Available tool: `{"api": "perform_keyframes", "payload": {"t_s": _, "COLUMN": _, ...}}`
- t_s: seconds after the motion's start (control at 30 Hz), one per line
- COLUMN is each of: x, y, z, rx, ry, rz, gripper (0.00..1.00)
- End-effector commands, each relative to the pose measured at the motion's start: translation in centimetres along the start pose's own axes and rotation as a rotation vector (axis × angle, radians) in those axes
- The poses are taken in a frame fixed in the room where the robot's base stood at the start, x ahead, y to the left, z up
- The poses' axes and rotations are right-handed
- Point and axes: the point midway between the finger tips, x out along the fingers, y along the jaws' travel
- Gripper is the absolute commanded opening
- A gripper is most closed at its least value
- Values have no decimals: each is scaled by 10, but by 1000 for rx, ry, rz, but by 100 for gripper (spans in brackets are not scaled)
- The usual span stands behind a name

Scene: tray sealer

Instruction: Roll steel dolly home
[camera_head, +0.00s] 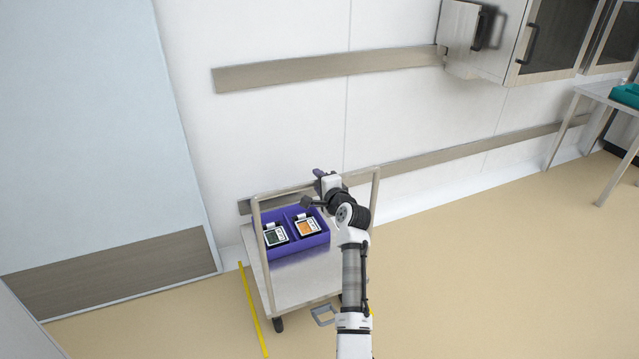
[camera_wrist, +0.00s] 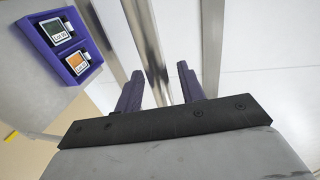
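The steel dolly (camera_head: 306,284) stands on the floor against the wall, its hoop handle rising on posts with a top bar (camera_head: 283,191). A purple divided tray (camera_head: 296,248) with two small labelled devices sits on its deck; the tray also shows at the upper left of the wrist view (camera_wrist: 81,75). My gripper (camera_head: 319,175) is at the middle of the top bar. In the wrist view, my gripper's two purple fingers (camera_wrist: 158,88) are apart, with a steel bar (camera_wrist: 148,50) running between them and a gap visible on each side. Contact cannot be told.
Yellow floor tape (camera_head: 252,308) runs along the dolly's left side. A wide pale door (camera_head: 95,130) is at the left. A steel table (camera_head: 597,92) and wall cabinets (camera_head: 545,35) are at the right. The floor to the right of the dolly is clear.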

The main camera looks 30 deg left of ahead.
Motion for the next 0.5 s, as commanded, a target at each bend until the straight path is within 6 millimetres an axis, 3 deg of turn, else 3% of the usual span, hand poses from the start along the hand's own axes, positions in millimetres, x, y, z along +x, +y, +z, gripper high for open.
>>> {"api": "perform_keyframes", "payload": {"t_s": 0.27, "x": -9, "y": 2, "z": 0, "rx": 0, "ry": 1, "rz": -1, "gripper": 39}}
{"api": "perform_keyframes", "payload": {"t_s": 0.5, "x": -50, "y": 2, "z": -1, "rx": 1, "ry": 2, "rz": -2, "gripper": 39}}
